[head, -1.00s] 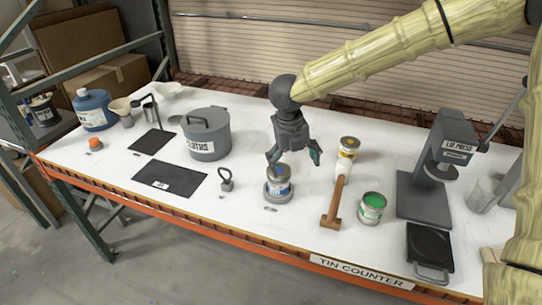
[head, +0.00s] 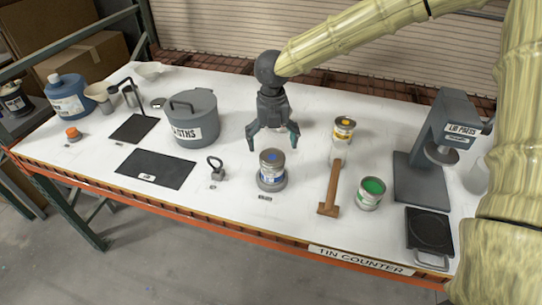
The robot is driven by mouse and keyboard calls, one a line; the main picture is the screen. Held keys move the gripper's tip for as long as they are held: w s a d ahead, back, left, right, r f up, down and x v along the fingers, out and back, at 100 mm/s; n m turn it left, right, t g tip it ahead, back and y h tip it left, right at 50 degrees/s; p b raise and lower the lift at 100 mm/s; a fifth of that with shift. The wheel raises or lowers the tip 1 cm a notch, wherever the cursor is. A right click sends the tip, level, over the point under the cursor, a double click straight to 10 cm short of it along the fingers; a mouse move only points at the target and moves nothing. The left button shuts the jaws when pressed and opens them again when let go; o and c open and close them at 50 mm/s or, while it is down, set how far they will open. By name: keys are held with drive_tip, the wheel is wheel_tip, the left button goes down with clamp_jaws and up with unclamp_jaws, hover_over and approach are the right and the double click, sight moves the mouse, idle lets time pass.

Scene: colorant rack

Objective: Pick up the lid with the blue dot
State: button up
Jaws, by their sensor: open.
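The lid with the blue dot (head: 272,156) lies on top of a tin with a blue label (head: 271,172). The tin stands upright on a round grey base on the white counter. My gripper (head: 273,147) points down with its fingers spread, above and slightly behind the lid in the head view. Nothing is between the fingers. I cannot tell the exact gap between the fingertips and the lid.
A grey weight (head: 217,172) and a large lidded pot (head: 196,120) stand left. The lid press (head: 440,150) is far right.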

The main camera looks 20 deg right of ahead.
sight(272, 156)
drive_tip(key=shift+f+p, duration=0.3)
drive_tip(key=shift+s+a+f+p, duration=0.1)
drive_tip(key=shift+s+f+p, duration=0.25)
drive_tip(key=shift+s+f, duration=0.25)
drive_tip(key=shift+f, duration=0.45)
drive_tip(key=shift+w+f, duration=0.45)
drive_tip(key=shift+f, duration=0.05)
drive_tip(key=shift+s+r, duration=0.1)
drive_tip(key=shift+s, duration=0.1)
drive_tip(key=shift+s+r, duration=0.1)
drive_tip(key=shift+c, duration=1.4)
drive_tip(key=c, duration=0.5)
